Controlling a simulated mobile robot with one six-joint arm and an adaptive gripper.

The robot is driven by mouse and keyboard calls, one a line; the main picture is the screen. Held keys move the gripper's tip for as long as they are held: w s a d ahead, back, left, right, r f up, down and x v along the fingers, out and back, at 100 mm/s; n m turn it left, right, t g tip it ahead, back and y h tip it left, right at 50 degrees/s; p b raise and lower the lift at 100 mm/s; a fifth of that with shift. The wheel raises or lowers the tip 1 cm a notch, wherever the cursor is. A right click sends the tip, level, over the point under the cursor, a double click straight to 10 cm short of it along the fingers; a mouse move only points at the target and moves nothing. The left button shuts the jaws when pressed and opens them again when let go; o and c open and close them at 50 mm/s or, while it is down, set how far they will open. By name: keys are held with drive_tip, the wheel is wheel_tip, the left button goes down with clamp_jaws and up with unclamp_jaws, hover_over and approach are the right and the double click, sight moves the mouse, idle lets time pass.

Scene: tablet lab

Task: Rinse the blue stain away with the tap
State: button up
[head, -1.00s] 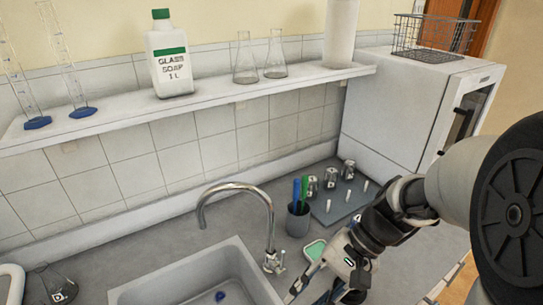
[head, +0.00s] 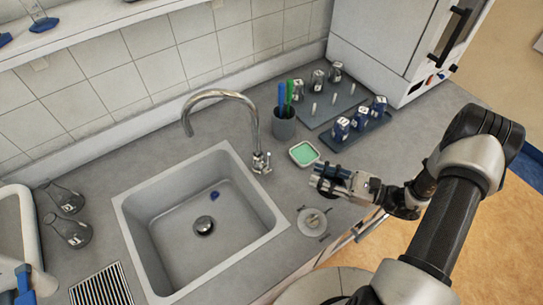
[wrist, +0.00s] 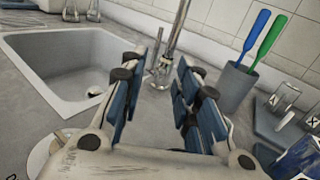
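The blue stain (head: 214,194) is a small patch on the floor of the grey sink (head: 152,243), near the drain. I cannot make it out in the wrist view. The chrome tap (head: 252,112) stands behind the sink's right corner, its spout arching over the basin. No water shows. The tap's lever (head: 261,161) is at its base. My gripper (head: 318,178) is over the counter right of the sink, apart from the tap. In the wrist view my gripper (wrist: 163,92) has its blue-padded fingers spread and empty, with the tap base (wrist: 160,70) beyond the gap.
A dish with a green sponge (head: 303,153) lies close to my gripper. A cup with blue and green brushes (head: 284,122) stands behind it. A small round dish (head: 312,222) sits at the front. Racks of labelled jars (head: 355,131) are at the right, flasks (head: 68,229) at the left.

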hover_over(269, 170)
drive_tip(key=shift+w, duration=0.1)
idle(0.4)
clamp_jaws()
idle(0.6)
